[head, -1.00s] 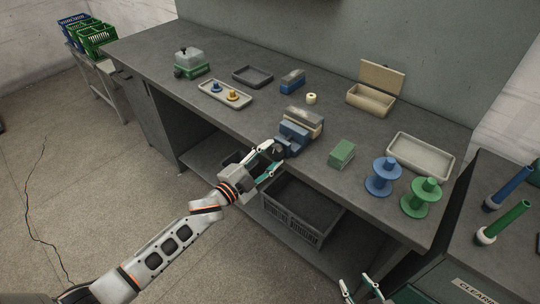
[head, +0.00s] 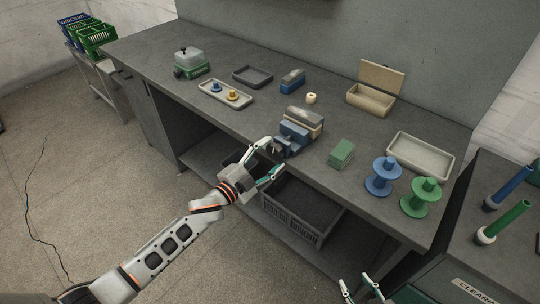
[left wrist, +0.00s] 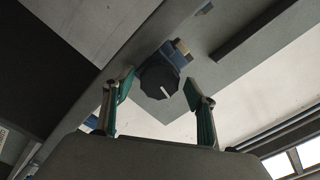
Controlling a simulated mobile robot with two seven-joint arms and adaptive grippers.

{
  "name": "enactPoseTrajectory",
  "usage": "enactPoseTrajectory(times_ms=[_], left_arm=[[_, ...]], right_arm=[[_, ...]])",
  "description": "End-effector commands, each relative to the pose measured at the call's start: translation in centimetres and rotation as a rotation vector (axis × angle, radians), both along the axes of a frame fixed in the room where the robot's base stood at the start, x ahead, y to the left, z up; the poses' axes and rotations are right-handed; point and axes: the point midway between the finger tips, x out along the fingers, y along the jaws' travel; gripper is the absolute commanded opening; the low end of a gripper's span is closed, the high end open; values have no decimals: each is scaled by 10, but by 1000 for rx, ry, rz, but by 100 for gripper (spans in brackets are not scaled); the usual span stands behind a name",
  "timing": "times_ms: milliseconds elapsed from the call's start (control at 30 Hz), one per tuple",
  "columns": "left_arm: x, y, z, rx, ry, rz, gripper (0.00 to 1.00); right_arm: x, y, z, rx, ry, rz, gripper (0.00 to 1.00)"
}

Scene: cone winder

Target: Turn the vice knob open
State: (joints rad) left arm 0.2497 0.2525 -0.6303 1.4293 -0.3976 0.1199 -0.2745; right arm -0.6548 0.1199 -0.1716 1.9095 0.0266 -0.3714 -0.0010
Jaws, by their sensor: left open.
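The vice (head: 295,133), blue with a grey block on top, stands at the bench's front edge. Its dark knob (head: 276,149) faces the front. In the left wrist view the knob (left wrist: 158,81) is dark and many-sided with a white mark, with a bit of the blue vice (left wrist: 168,50) behind it. My left gripper (head: 275,155) is open, its fingers spread at the knob. In the left wrist view the fingers (left wrist: 158,84) stand to either side of the knob, with gaps; nothing is held. My right gripper (head: 355,279) is at the bottom edge, fingers apart and empty.
A green block (head: 342,153) and blue and green spools (head: 383,177) stand right of the vice. A tray with yellow and blue pieces (head: 225,93) lies left. A grey crate (head: 290,219) sits on the shelf below my left gripper.

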Motion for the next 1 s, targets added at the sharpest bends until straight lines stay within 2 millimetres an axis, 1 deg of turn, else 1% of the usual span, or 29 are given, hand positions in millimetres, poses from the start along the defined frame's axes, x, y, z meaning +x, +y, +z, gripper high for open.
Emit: enactPoseTrajectory(times_ms=[133,233,500,700,800,1000], left_arm=[[-4,3,-1,0,0,1,57],[-14,10,-1,0,2,0,57],[-59,42,-2,0,2,0,57],[-85,62,-1,2,2,0,57],[-92,67,0,0,0,1,57],[-98,71,0,0,0,0,57]], right_arm=[[-1,1,-1,3,2,-4,40],[-1,0,0,2,1,-3,40],[0,0,0,1,0,-1,40],[0,0,0,0,0,0,40],[0,0,0,0,0,0,40],[0,0,0,0,0,0,40]])
